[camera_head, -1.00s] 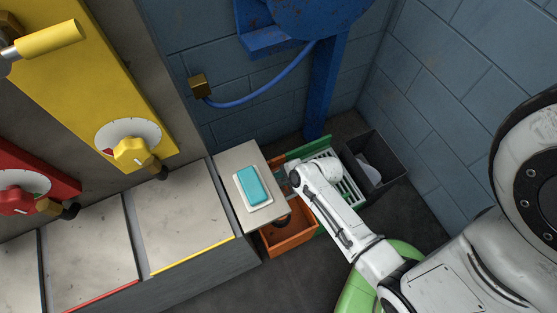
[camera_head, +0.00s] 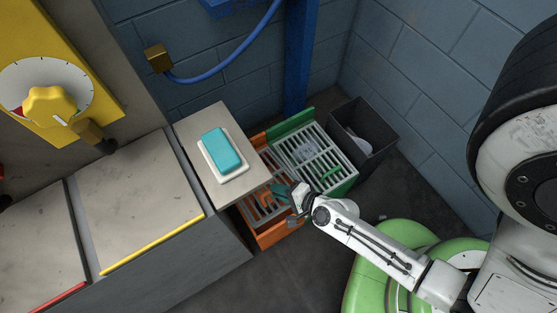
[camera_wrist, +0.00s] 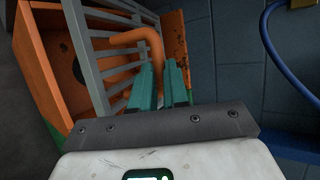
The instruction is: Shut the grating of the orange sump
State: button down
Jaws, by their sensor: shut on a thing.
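The orange sump (camera_head: 279,239) is a box on the floor beside the counter, partly hidden by the counter and my gripper. Its grey barred grating (camera_head: 254,212) slants over the opening. In the wrist view the grating (camera_wrist: 91,68) stands at an angle to the sump (camera_wrist: 40,62), with a gap showing the inside and a dark round hole. An orange curved handle (camera_wrist: 137,36) is on the grating. My gripper (camera_wrist: 160,82) has its teal fingers shut on this handle. In the head view my gripper (camera_head: 281,194) is at the grating's right side.
A green sump with a grey grating (camera_head: 318,160) stands right behind the orange one. A dark bin (camera_head: 362,138) is in the corner. The counter (camera_head: 190,135) with a teal block on a white dish (camera_head: 222,150) overhangs at the left. A blue post (camera_head: 298,60) rises behind.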

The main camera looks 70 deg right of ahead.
aim_at(285, 209)
jog(key=s+f+b, duration=0.1)
jog(key=f+b, duration=0.1)
jog(key=s+a+f+b, duration=0.1)
jog(key=f+b, duration=0.2)
jog(key=a+f+b, duration=0.1)
jog(key=f+b, duration=0.1)
jog(key=f, duration=0.1)
jog(key=shift+s, duration=0.4)
jog(key=shift+s+a+f+b, duration=0.2)
jog(key=shift+s+f+b, duration=0.1)
jog(key=shift+f+b, duration=0.25)
jog(key=c, duration=1.4)
grip_release()
jog(key=shift+f, duration=0.1)
jog(key=shift+o, duration=1.4)
jog(key=shift+r, duration=0.25)
